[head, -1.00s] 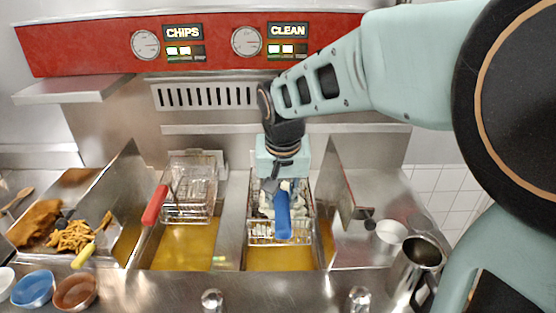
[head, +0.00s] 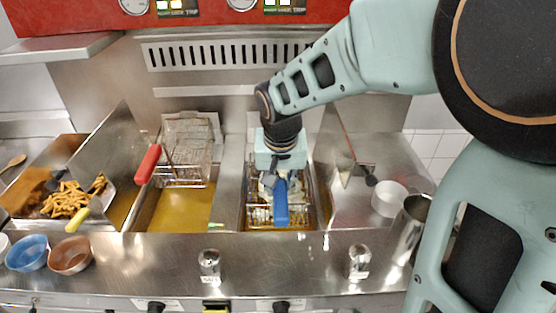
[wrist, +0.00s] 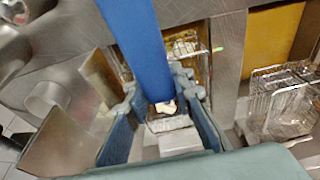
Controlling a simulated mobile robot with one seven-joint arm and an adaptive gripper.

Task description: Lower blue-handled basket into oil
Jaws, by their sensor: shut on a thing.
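The blue-handled basket (head: 262,214) is in the right fryer well in the head view, its wire lower part down in the yellow oil (head: 250,222). Its blue handle (head: 281,203) points toward the front edge; the handle also fills the upper middle of the wrist view (wrist: 138,45). My gripper (head: 280,180) is above the basket and shut on it near the handle's inner end. In the wrist view the gripper's fingers (wrist: 160,115) stand on both sides of the handle. The exact contact and the basket's contents are largely hidden.
A red-handled basket (head: 187,165) hangs above the left well's oil (head: 180,209). A tray of fries (head: 66,200) with a yellow-handled scoop is at left. Blue (head: 27,254) and brown (head: 70,256) bowls stand front left. A white cup (head: 389,199) and metal jug (head: 410,228) stand right.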

